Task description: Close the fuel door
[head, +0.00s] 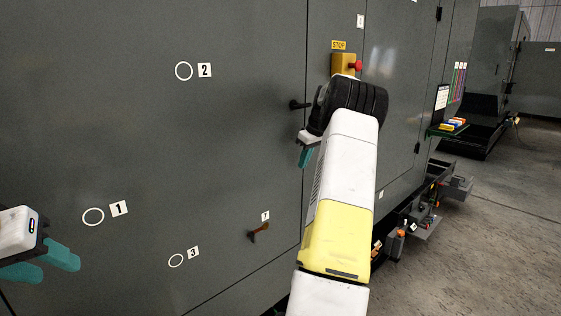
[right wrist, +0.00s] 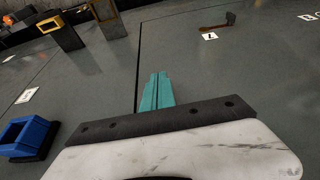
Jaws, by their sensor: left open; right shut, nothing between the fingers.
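I cannot pick out a fuel door for certain in either view. A large grey enclosure (head: 130,170) fills most of the head view, its panels standing flush at the seams I can see. My right gripper (head: 305,158) is in front of this grey face, near a vertical seam and just below a black handle (head: 298,104). In the right wrist view its teal fingers (right wrist: 156,90) are together and empty. My left gripper (head: 50,264) is at the lower left edge of the head view, its teal fingers apart and empty, in front of the enclosure.
White rings sit beside labels 1 (head: 118,208), 2 (head: 204,70) and 3 (head: 193,252). A small lever (head: 258,232) is low down. A yellow stop box (head: 344,64) is above my right wrist. A blue fitting (right wrist: 28,136) shows in the right wrist view. Open floor (head: 480,230) lies right.

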